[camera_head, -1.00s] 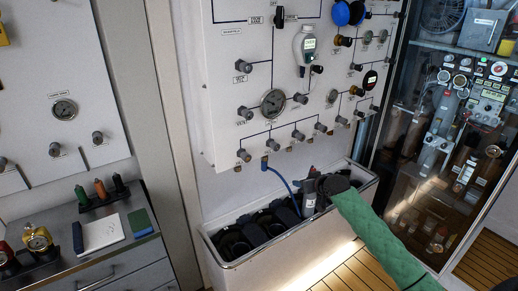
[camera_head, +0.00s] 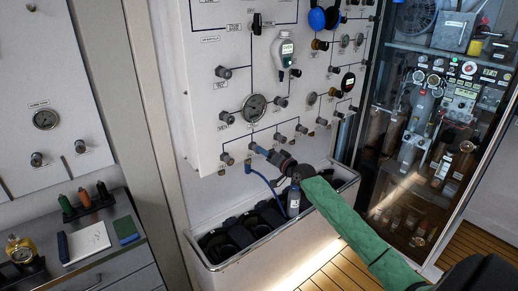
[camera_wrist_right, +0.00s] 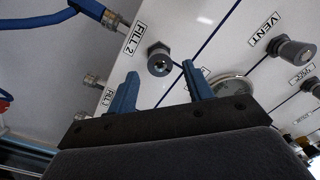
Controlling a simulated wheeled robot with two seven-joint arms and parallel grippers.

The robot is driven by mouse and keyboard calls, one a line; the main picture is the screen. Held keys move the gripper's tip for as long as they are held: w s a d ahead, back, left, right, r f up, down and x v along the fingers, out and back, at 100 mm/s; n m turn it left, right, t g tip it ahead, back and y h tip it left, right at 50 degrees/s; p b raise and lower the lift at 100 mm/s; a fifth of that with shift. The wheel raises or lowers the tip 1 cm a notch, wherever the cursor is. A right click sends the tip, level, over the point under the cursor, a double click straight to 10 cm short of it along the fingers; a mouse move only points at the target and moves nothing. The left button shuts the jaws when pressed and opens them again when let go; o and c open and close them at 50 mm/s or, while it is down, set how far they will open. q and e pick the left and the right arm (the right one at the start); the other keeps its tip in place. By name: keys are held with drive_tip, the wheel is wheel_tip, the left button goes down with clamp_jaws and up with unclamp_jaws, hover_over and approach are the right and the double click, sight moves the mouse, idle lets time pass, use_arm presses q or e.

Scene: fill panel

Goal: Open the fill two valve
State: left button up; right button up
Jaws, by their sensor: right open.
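The fill two valve is a grey round knob (camera_wrist_right: 160,60) beside the "FILL 2" label (camera_wrist_right: 135,37) in the right wrist view. My right gripper (camera_wrist_right: 160,85) is open, its blue fingers on either side of the knob's picture position, apparently just short of it. In the head view my right gripper (camera_head: 258,150) is at the panel's lower edge, above the blue hose (camera_head: 262,177). Its fingers hide the knob behind them there. I cannot tell whether they touch it. My left gripper is not in view.
The white panel (camera_head: 212,110) carries other knobs, such as one to the left (camera_head: 227,159), and a gauge (camera_head: 254,107). A white bin (camera_head: 240,255) with black items stands below. A glass cabinet (camera_head: 420,140) is at right, a drawer unit (camera_head: 110,275) at left.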

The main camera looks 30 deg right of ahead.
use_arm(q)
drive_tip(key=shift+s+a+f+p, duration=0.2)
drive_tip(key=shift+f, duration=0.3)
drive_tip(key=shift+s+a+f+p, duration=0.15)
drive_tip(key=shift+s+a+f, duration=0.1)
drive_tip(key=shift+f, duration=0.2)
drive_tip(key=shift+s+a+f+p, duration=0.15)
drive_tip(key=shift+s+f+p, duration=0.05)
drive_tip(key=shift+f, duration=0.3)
use_arm(e)
drive_tip(key=shift+w+a, duration=0.15)
drive_tip(key=shift+w, duration=0.85)
drive_tip(key=shift+w+a, duration=0.15)
drive_tip(key=shift+w, duration=0.85)
drive_tip(key=shift+c, duration=0.4)
drive_tip(key=c, duration=0.9)
